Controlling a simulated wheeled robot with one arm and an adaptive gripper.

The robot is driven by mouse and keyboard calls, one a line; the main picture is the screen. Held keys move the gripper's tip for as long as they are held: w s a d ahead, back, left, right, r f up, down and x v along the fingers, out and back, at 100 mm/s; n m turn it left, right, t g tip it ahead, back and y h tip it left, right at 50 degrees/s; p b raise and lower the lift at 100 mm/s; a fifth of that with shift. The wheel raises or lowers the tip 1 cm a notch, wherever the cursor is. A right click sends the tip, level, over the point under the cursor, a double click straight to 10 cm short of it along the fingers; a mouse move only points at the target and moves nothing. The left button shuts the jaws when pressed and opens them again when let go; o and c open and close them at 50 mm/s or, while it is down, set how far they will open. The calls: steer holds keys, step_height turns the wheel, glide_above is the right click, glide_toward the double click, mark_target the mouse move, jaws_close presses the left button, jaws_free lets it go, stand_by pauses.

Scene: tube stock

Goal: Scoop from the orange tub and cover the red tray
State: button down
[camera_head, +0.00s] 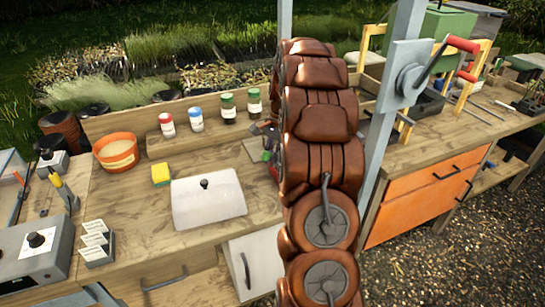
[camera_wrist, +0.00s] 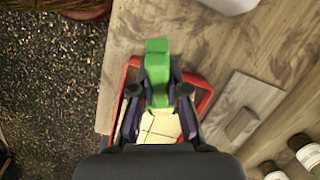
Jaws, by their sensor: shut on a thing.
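The orange tub (camera_head: 128,164) stands upright at the back left of the bench in the head view, with pale material inside. My gripper (camera_wrist: 158,92) is shut on a green tool (camera_wrist: 157,62), which looks like the scoop; its working end is hard to make out. The red tray (camera_wrist: 206,98) lies below my gripper in the wrist view, its rim showing on both sides. Pale squares with dark lines between them show inside the tray. My gripper and the tool hide much of the tray. In the head view my arm largely hides the gripper and tray.
A white lidded panel (camera_head: 208,203) lies mid-bench, with a yellow sponge (camera_head: 161,174) beside it. Several capped jars (camera_head: 196,120) stand on the back ledge. A grey box with a knob (camera_head: 36,255) is at the front left. A grey post (camera_head: 383,140) rises right of my arm.

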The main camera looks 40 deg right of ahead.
steer(key=shift+y, duration=0.3)
steer(key=shift+y+p, duration=0.55)
steer(key=shift+y, duration=0.35)
steer(key=shift+d+r, duration=0.1)
steer(key=shift+r, duration=0.1)
steer(key=shift+d+p+v, duration=0.2)
steer(key=shift+p+v, duration=0.1)
steer(key=shift+v, duration=0.65)
steer(key=shift+a+f, duration=0.1)
steer(key=shift+a, duration=0.1)
steer(key=shift+w+a, duration=0.3)
steer(key=shift+a, duration=0.5)
steer(key=shift+d, duration=0.1)
